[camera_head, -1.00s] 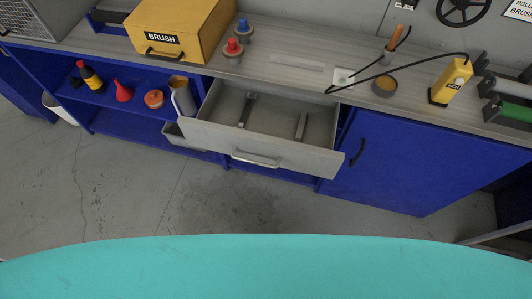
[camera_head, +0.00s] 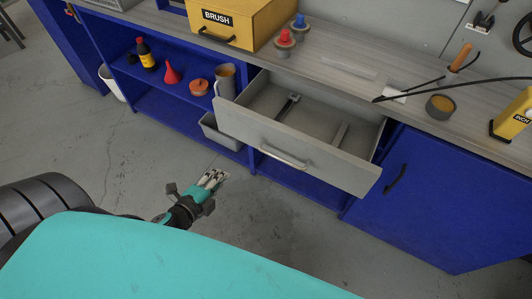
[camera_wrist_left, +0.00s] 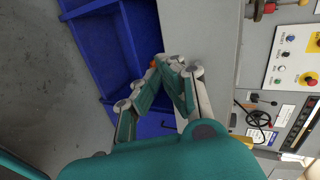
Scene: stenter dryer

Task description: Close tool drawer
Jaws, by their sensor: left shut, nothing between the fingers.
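The grey tool drawer (camera_head: 290,148) stands pulled out below the worktop in the head view. Its handle (camera_head: 283,157) is on the front panel. Inside lie a wrench-like tool (camera_head: 288,107) and a divider-like strip (camera_head: 341,134). My left gripper (camera_head: 214,178) is in front of the drawer, to the left of the handle and apart from it. In the left wrist view its fingers (camera_wrist_left: 172,62) are closed together and empty. My right gripper is not in view.
The blue bench has open shelves (camera_head: 165,95) at left and a closed cupboard door (camera_head: 440,195) at right. The floor before the drawer is clear.

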